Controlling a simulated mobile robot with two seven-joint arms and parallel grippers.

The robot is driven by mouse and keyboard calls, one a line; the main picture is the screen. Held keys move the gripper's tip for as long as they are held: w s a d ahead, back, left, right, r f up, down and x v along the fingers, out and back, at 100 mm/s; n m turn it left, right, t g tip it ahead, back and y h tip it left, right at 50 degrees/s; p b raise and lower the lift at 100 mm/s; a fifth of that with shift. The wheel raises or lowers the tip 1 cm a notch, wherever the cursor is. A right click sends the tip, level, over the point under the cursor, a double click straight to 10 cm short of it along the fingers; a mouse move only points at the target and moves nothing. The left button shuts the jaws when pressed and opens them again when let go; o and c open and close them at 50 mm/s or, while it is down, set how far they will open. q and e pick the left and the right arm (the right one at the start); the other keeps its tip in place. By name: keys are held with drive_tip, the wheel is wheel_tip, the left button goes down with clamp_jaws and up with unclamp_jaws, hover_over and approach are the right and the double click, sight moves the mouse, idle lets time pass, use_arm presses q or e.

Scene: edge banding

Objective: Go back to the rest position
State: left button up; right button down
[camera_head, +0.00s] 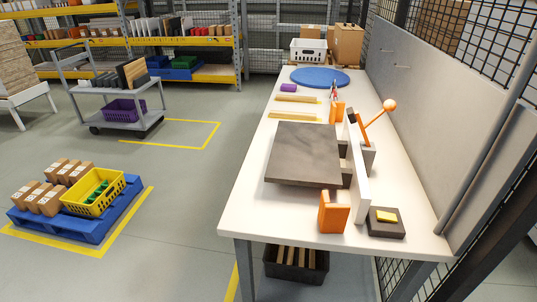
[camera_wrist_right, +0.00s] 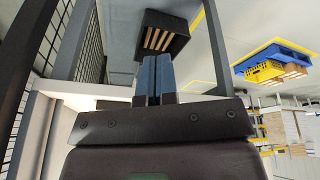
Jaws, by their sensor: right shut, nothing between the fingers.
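My right gripper (camera_wrist_right: 153,78) shows in the right wrist view, its two blue-grey fingers pressed together with nothing between them. It is clear of the table and of everything on it. The black crate with wooden strips (camera_wrist_right: 163,38) shows beyond the fingertips. Neither gripper shows in the head view, and my left gripper is not in any view. The white worktable (camera_head: 255,200) stands at the right of the head view. A dark grey panel (camera_head: 305,152) lies on it beside a white upright fence (camera_head: 358,185).
On the table are an orange block (camera_head: 333,213), a black block with a yellow pad (camera_head: 386,222), an orange-knobbed lever (camera_head: 389,106) and a blue disc (camera_head: 320,77). A grey wall (camera_head: 420,110) borders the right side. The floor at left is open before a blue pallet (camera_head: 75,228).

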drive_tip(key=s+d+r+m+h, duration=0.1)
drive_tip(key=s+d+m, duration=0.1)
drive_tip(key=s, duration=0.2)
drive_tip(key=w+f+t, duration=0.7)
drive_tip(key=f+t, duration=0.1)
drive_tip(key=f, duration=0.1)
drive_tip(key=shift+w+f+y, duration=0.2)
drive_tip(key=shift+f+y, duration=0.1)
drive_tip(key=shift+f, duration=0.1)
